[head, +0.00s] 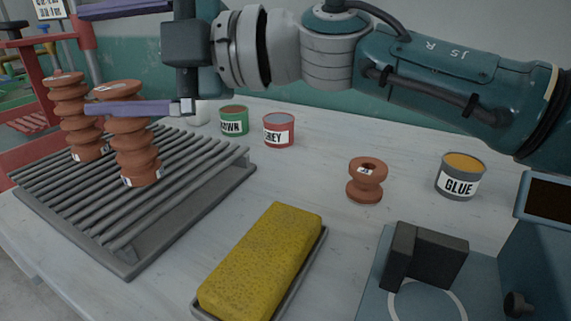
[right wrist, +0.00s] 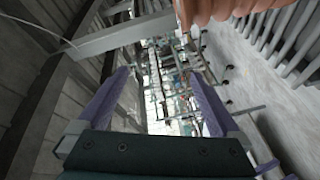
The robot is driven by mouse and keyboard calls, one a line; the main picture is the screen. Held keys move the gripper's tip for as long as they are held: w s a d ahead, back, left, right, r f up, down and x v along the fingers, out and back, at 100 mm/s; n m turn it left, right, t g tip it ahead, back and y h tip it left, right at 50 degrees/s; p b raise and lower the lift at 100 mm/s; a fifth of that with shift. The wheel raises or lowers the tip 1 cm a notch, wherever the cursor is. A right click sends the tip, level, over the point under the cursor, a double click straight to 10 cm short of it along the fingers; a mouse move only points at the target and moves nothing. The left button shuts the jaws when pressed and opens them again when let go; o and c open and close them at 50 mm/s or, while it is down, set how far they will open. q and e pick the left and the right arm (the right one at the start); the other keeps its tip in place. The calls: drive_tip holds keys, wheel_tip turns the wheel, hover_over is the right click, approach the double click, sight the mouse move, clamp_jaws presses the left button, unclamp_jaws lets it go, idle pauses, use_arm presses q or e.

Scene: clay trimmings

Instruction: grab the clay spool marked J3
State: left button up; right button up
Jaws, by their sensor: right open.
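A short terracotta clay spool (head: 366,188) stands upright on the table, right of the middle. Two taller ribbed clay spools, one at the left (head: 76,118) and one nearer (head: 135,140), stand upright on a grey slatted rack. All carry small white labels too small to read surely. My right gripper (head: 88,58) is open and empty, with purple fingers one above the other. Its lower finger passes in front of the nearer tall spool; contact cannot be told. In the right wrist view the open fingers (right wrist: 158,75) show, with terracotta clay (right wrist: 215,10) at the top edge. My left gripper is out of view.
The slatted rack (head: 190,215) fills the table's left. A yellow sponge (head: 262,260) lies in a tray at front centre. Green (head: 234,122), red GREY (head: 279,131) and GLUE (head: 460,178) cans stand behind. A blue-grey device (head: 425,260) is at front right. Table around the short spool is clear.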

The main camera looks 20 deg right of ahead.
wheel_tip(320, 180, down, 6)
drive_tip(key=d+f+n+g+h+b, duration=0.1)
drive_tip(key=d+n+g+h+b, duration=0.1)
drive_tip(key=d+g+h, duration=0.1)
drive_tip(key=m+g+h+b, duration=0.5)
drive_tip(key=h, duration=0.7)
hover_over(369, 165)
wheel_tip(369, 165, down, 4)
drive_tip(key=shift+w+r, duration=0.15)
drive_tip(key=shift+r, duration=0.1)
wheel_tip(369, 165, down, 3)
drive_tip(key=shift+d+f, duration=0.15)
drive_tip(key=shift+f, duration=0.05)
drive_tip(key=f+b, duration=0.1)
drive_tip(key=f, duration=0.5)
drive_tip(key=shift+s, duration=0.2)
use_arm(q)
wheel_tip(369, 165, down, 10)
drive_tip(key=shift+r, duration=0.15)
